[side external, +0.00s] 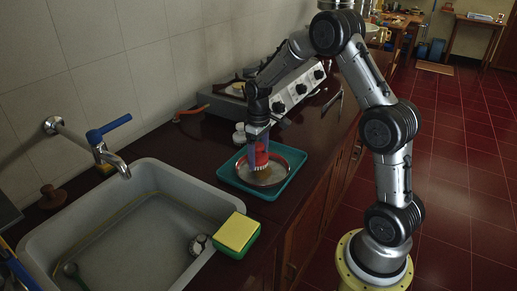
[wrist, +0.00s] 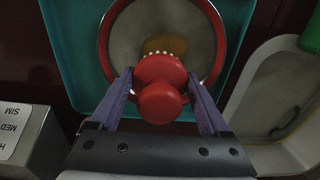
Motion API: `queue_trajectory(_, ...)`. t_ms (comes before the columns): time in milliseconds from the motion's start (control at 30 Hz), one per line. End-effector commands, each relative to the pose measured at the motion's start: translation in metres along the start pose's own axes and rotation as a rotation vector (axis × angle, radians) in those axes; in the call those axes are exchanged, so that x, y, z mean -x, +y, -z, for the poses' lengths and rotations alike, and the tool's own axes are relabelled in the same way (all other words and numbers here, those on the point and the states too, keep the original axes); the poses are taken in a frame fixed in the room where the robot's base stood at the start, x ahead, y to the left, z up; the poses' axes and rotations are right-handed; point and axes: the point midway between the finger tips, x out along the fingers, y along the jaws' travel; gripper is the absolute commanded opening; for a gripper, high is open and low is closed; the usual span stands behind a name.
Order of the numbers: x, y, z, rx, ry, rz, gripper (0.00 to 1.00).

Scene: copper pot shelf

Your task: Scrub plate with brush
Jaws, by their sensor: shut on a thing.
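The red brush (side external: 261,154) is upright over the plate, with its knob between my gripper's fingers (wrist: 160,80). My gripper (side external: 259,140) is shut on the brush from above. The brush (wrist: 160,98) shows white bristle tips at its far edge in the wrist view. The plate (wrist: 122,42) is grey with a red rim, and it also shows in the side view (side external: 292,163). A brown stain (wrist: 166,45) lies on the plate just beyond the bristles. Whether the bristles touch the plate is hard to tell. The plate sits in a teal tray (side external: 228,173).
A grey sink (side external: 125,225) with a blue-handled faucet (side external: 108,130) is left of the tray. A stove (side external: 293,92) and small white jars (side external: 239,134) stand behind the tray.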

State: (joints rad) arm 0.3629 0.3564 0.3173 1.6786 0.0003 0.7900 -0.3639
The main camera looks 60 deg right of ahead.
Motion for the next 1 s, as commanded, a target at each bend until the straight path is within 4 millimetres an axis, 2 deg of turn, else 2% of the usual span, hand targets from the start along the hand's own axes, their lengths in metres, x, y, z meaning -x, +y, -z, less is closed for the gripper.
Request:
queue_trajectory(167,-0.024,0.000,-0.001,0.000,-0.005,0.002,0.35)
queue_trajectory(200,-0.021,0.000,-0.004,-0.001,0.001,0.000,0.28)
queue_trajectory(567,-0.024,-0.002,-0.038,-0.001,-0.002,0.001,0.28)
queue_trajectory(1000,-0.021,0.000,0.001,0.001,0.001,0.000,0.28)
